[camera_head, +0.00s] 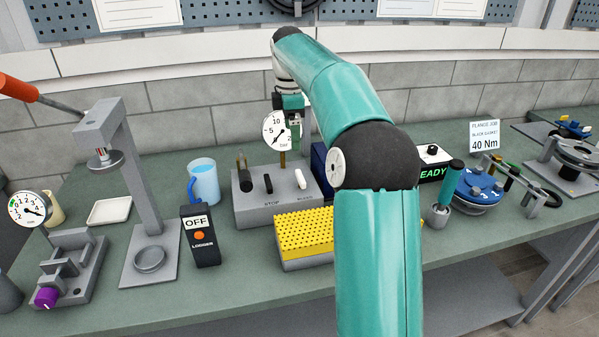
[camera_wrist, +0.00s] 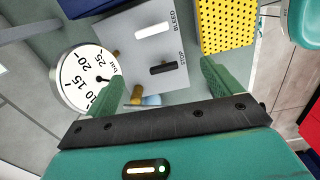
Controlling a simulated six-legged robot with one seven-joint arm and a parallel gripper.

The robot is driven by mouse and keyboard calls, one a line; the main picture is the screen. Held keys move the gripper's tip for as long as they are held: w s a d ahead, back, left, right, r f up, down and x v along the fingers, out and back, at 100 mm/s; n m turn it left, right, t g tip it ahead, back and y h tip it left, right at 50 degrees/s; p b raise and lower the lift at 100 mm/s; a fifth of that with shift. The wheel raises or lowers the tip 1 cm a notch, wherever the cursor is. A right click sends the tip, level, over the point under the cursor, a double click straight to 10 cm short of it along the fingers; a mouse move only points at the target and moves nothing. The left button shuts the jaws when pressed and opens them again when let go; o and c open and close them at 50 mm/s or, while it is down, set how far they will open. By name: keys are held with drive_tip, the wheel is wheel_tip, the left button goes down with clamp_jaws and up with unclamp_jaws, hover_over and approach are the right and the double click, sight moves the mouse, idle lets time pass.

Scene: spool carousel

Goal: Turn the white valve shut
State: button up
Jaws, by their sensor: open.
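The white valve handle (camera_head: 300,179) sits on top of a grey block (camera_head: 275,213) by the BLEED label. In the wrist view the white handle (camera_wrist: 152,31) lies roughly parallel to the black STOP handle (camera_wrist: 163,68). The black handle (camera_head: 267,184) is left of it in the head view. A round pressure gauge (camera_wrist: 85,76) stands on a brass stem at the block. My gripper (camera_wrist: 160,88) is open and empty, above the block, with its fingers apart. It is nearer the black handle than the white one and touches neither visibly. My arm partly hides the block's right side in the head view.
A yellow perforated block (camera_head: 305,232) stands in front of the grey block. A blue mug (camera_head: 204,182) and a black box marked OFF (camera_head: 200,236) are to the left. A blue flange (camera_head: 478,187) is to the right. The bench front is partly clear.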

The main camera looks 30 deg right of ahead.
sight(301, 176)
drive_tip(key=shift+n, duration=0.4)
drive_tip(key=d+f, duration=0.1)
drive_tip(key=f, duration=0.4)
drive_tip(key=d+f, duration=0.1)
drive_tip(key=f, duration=0.4)
drive_tip(key=d+f, duration=0.1)
drive_tip(key=f, duration=0.4)
drive_tip(key=shift+w, duration=0.4)
drive_tip(key=c, duration=1)
